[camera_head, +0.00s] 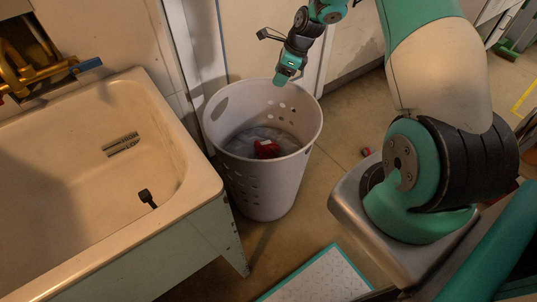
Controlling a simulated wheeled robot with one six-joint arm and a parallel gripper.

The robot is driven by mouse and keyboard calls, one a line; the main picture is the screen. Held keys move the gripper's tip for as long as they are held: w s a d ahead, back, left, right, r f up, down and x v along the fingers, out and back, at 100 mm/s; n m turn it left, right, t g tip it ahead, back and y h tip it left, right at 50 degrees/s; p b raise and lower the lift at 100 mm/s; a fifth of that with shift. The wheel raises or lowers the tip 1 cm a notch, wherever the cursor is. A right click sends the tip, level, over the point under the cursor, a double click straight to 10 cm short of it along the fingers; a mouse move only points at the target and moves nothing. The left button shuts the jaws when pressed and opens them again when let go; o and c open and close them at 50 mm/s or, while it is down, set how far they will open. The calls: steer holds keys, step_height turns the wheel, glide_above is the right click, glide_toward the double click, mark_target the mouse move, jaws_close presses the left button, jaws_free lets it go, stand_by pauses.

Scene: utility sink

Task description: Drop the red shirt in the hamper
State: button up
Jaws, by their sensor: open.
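The hamper (262,189) is a tall, pale bin with round holes, standing on the floor to the right of the sink. The red shirt (267,149) lies inside it as a small red bundle, on top of greyish contents. My gripper (284,80) is above the hamper's back rim, pointing down, open and apart from the shirt. My arm comes in from the right.
A utility sink (205,175) with a brass tap (35,72) fills the left side. A small red object (365,152) lies on the floor right of the hamper. A white panel with a teal edge (318,278) is at the bottom. A wall stands behind the hamper.

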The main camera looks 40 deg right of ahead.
steer(key=v, duration=0.6)
steer(key=shift+r, duration=0.15)
